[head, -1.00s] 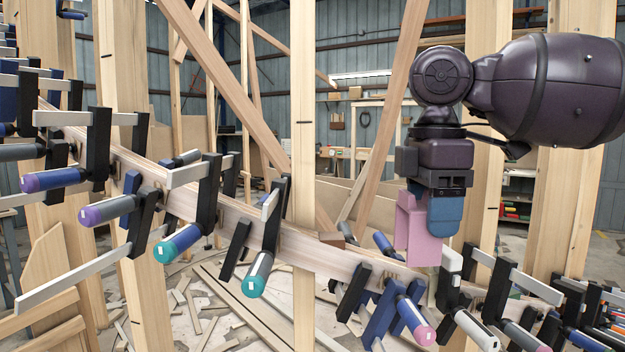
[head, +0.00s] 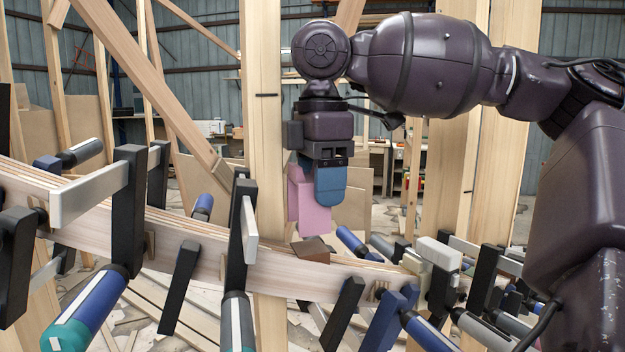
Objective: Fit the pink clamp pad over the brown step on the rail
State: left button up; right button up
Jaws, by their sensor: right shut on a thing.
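The pink clamp pad (head: 309,204) hangs below my right gripper (head: 325,180), which is shut on it and points down. The blue fingertip covers part of the pad. The brown step (head: 311,250) sits on top of the curved wooden rail (head: 210,245). In the picture the pad is just above the step, with its lower edge a little over it. A small gap seems to show, but I cannot tell their difference in depth. My left gripper is not in view.
Several bar clamps grip the rail on both sides of the step, such as a black and silver one (head: 243,235) to its left and a pale one (head: 438,255) to its right. An upright wooden post (head: 262,120) stands behind the pad.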

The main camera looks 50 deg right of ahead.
aim_at(321, 245)
jog(key=shift+s+r, duration=0.1)
jog(key=shift+f, duration=1.15)
jog(key=shift+f, duration=0.35)
jog(key=shift+f, duration=1.4)
jog(key=shift+f, duration=0.15)
jog(key=shift+d+f, duration=0.1)
jog(key=shift+f, duration=1.1)
jog(key=shift+f, duration=0.25)
jog(key=shift+f, duration=0.3)
